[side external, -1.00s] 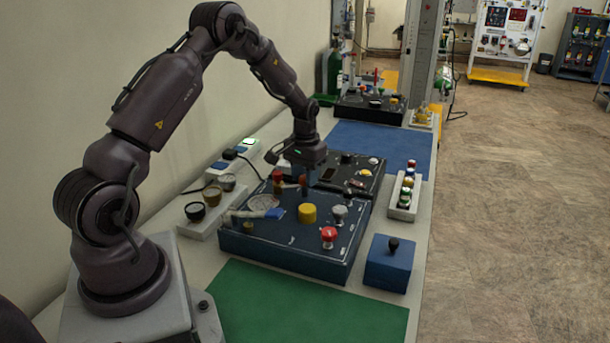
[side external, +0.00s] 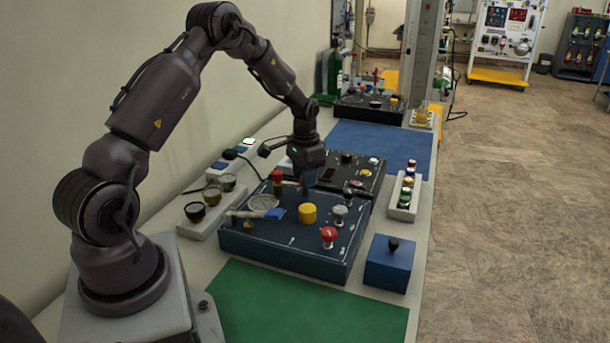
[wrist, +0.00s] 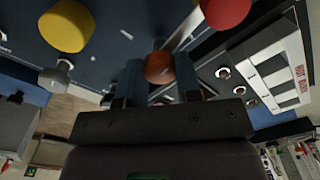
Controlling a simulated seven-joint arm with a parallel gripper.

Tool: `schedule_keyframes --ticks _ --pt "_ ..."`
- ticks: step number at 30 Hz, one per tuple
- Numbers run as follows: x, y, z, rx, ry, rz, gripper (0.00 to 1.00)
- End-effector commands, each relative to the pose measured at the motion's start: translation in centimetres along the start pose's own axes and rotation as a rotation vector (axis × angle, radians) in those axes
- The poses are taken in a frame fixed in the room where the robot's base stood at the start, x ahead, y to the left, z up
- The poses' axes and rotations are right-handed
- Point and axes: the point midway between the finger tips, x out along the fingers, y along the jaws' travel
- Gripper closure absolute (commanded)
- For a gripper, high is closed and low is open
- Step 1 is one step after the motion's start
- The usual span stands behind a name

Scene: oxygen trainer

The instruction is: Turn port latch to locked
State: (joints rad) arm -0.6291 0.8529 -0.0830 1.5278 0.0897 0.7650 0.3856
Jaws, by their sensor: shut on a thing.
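My gripper (wrist: 158,78) points down over the blue panel box, its two fingers on either side of an orange-brown knob (wrist: 158,67) and shut on it. In the side view my gripper (side external: 304,188) is low over the back part of the blue panel box (side external: 285,262), and its fingers hide most of what they hold. I cannot read whether the held knob is the port latch, or its locked mark.
A yellow knob (side external: 307,213), a red knob (side external: 328,235) and a grey knob (side external: 340,214) stand on the panel near my gripper. A red-topped post (side external: 277,177) is close on its left. A blue box with a black knob (side external: 394,245) stands at the right. The green mat (side external: 300,310) is clear.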

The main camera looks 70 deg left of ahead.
Motion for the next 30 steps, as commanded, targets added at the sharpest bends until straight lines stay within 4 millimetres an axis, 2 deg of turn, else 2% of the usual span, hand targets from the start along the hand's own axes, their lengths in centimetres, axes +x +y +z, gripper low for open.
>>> schedule_keyframes --ticks 5,6,9,20,23,30 --pt "-0.2 0.0 -0.1 0.002 0.001 -0.001 0.92" --pt "-0.2 0.0 -0.1 0.002 0.001 -0.001 0.64" --pt "-0.1 0.0 -0.1 0.001 0.001 -0.001 0.43" --pt "-0.6 0.0 -0.1 0.000 0.002 -0.002 0.43" --pt "-1.9 0.0 -0.1 0.000 0.004 -0.003 0.43" --pt "-7.1 0.0 -0.1 0.000 0.006 -0.004 0.43"
